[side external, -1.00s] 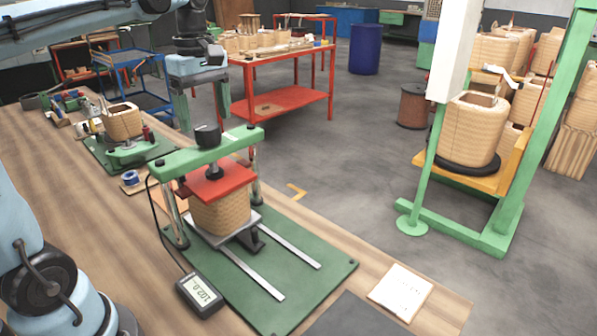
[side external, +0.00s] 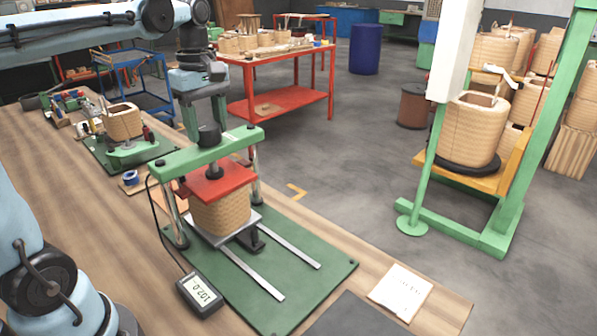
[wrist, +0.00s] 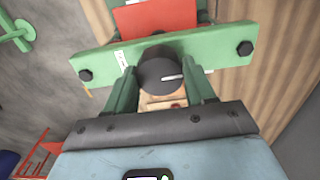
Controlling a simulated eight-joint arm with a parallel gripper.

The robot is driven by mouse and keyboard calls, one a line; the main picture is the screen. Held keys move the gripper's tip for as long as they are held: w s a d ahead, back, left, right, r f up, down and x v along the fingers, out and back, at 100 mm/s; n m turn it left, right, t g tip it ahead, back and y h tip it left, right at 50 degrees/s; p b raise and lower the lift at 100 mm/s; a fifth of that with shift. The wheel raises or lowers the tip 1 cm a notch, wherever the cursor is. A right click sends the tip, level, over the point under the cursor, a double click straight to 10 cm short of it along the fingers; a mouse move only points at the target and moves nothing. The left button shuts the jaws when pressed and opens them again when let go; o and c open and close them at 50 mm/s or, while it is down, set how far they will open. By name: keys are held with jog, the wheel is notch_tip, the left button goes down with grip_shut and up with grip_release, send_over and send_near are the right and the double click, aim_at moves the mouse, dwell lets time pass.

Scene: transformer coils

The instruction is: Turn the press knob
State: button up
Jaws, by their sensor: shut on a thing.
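The black press knob (side external: 208,136) sits on top of the green crossbar (side external: 170,162) of the press. In the wrist view the knob (wrist: 160,70) has a white mark pointing right. My gripper (side external: 207,127) is above the crossbar, with its green fingers on either side of the knob. It also shows in the wrist view (wrist: 160,85), shut on the knob. Under the crossbar a red press plate (side external: 216,182) rests on a woven tan coil (side external: 220,213).
A digital readout (side external: 200,294) stands on the wooden bench (side external: 60,210) beside the press base (side external: 300,290). A white paper (side external: 400,291) lies at the front right. Another coil (side external: 124,122) stands behind. A green frame (side external: 510,190) with a large coil is at right.

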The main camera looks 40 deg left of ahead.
jog(key=shift+m, duration=0.4)
